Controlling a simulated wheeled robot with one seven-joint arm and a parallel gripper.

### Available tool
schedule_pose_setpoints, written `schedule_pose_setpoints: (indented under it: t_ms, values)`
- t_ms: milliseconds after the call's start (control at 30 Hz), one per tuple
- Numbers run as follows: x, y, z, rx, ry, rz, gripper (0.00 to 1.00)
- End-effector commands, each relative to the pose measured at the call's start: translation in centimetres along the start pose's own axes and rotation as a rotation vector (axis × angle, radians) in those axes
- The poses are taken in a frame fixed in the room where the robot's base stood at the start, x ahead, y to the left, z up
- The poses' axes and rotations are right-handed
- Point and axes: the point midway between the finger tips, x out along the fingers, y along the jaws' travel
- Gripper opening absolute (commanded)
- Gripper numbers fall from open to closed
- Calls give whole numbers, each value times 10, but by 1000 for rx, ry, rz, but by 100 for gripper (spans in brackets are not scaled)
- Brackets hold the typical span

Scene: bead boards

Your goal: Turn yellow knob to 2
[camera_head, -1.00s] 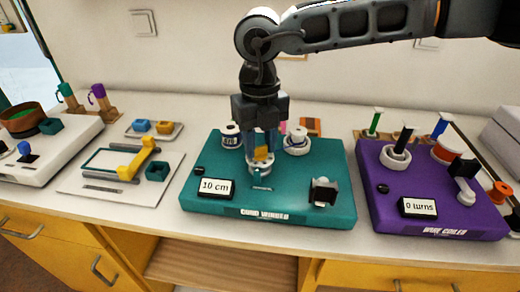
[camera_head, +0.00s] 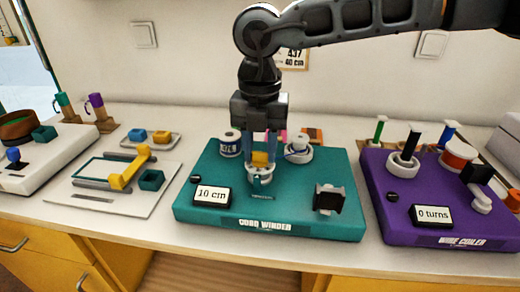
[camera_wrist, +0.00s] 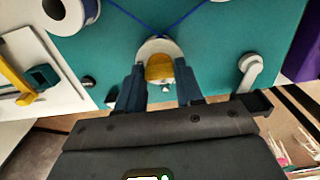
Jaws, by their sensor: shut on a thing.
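The yellow knob (camera_head: 260,159) sits on a pale round base (camera_head: 260,175) near the middle of the teal cord winder board (camera_head: 215,215). My gripper (camera_head: 260,162) points down over it and is shut on the knob, one blue finger on each side. In the wrist view the knob (camera_wrist: 160,68) shows between the fingers (camera_wrist: 160,85), its pale base curving round behind it. The board's display (camera_head: 211,196) reads 10 cm. The numbers round the knob cannot be made out.
Two white spools (camera_head: 229,145) (camera_head: 298,150) stand behind the knob, with blue cord (camera_wrist: 165,35) running in a V towards it. A black-and-white crank (camera_head: 329,198) stands at the board's front right. The purple wire coiler (camera_head: 400,225) is to the right, a clamp board (camera_head: 80,200) to the left.

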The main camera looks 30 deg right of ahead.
Motion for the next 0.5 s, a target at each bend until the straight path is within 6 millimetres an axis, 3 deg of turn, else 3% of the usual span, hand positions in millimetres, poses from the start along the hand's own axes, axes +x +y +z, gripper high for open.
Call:
schedule_pose_setpoints:
  t_ms: [333, 367, 500]
  values:
    - [-1, 0, 1, 2, -3, 2, 6]
    - [-1, 0, 1, 2, -3, 2, 37]
    - [-1, 0, 1, 2, -2, 2, 50]
